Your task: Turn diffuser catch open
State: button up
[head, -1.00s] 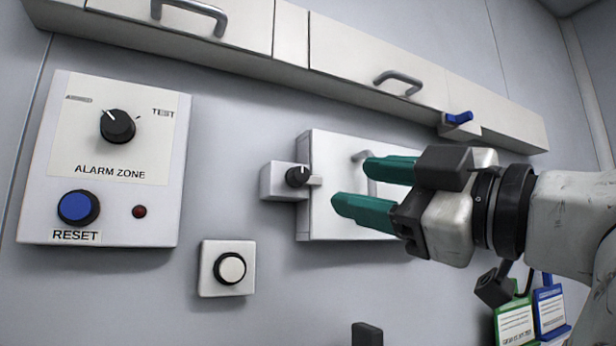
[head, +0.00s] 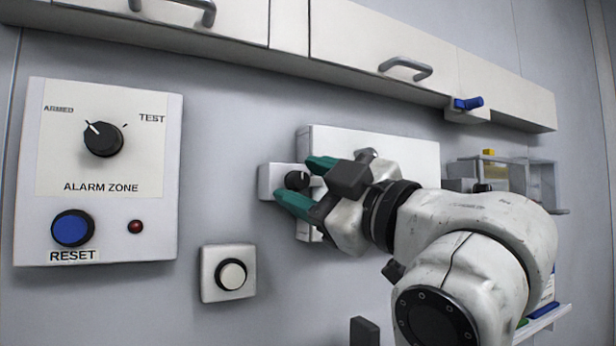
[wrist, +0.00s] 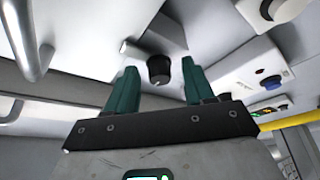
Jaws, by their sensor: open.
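The catch appears to be a small black knob (head: 297,181) on a white block (head: 270,181) at the left side of a white box-like panel (head: 400,150) on the wall. My gripper (head: 299,178) is open, its two green fingers pointing left at the knob. In the head view one fingertip is above the knob and one below it. In the wrist view the knob (wrist: 159,70) shows in the gap between the fingertips (wrist: 160,67). I see no clear contact. My gripper and arm hide much of the panel, including its handle.
The alarm panel (head: 150,215) with a dial and blue reset button (head: 72,229) is at the left. A white push button (head: 230,275) sits below the knob. Cabinets with handles (head: 405,68) and a blue lever (head: 468,103) run above. A clear-sided rack (head: 535,178) is at the right.

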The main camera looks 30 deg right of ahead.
grip_shut()
dwell(0.6)
jog(key=shift+m, duration=0.3)
jog(key=m+h, duration=0.1)
jog(key=m, duration=0.2)
jog(key=m+t+h, duration=0.1)
jog(key=m, duration=0.1)
jog(key=shift+w+a+f+m+t, duration=0.1)
jog(key=shift+a+m+t, duration=0.1)
jog(key=shift+m+t, duration=0.15)
jog(key=m+h, duration=0.2)
jog(key=m, duration=0.1)
jog(key=m+h, duration=0.1)
jog(key=m, duration=0.3)
jog(key=shift+a+h, duration=0.15)
jog(key=shift+h, duration=0.25)
jog(key=m+h, duration=0.2)
jog(key=m, duration=0.2)
jog(key=m+h, duration=0.2)
jog(key=m, duration=0.1)
jog(key=shift+a+m+p, duration=0.15)
jog(key=shift+m+p, duration=0.2)
jog(key=shift+p, duration=0.05)
jog(key=shift+m+g+h, duration=0.45)
jog(key=shift+m+g, duration=0.05)
jog(key=shift+m, duration=0.6)
jog(key=shift+m+g+h, duration=0.45)
jog(key=shift+m, duration=0.65)
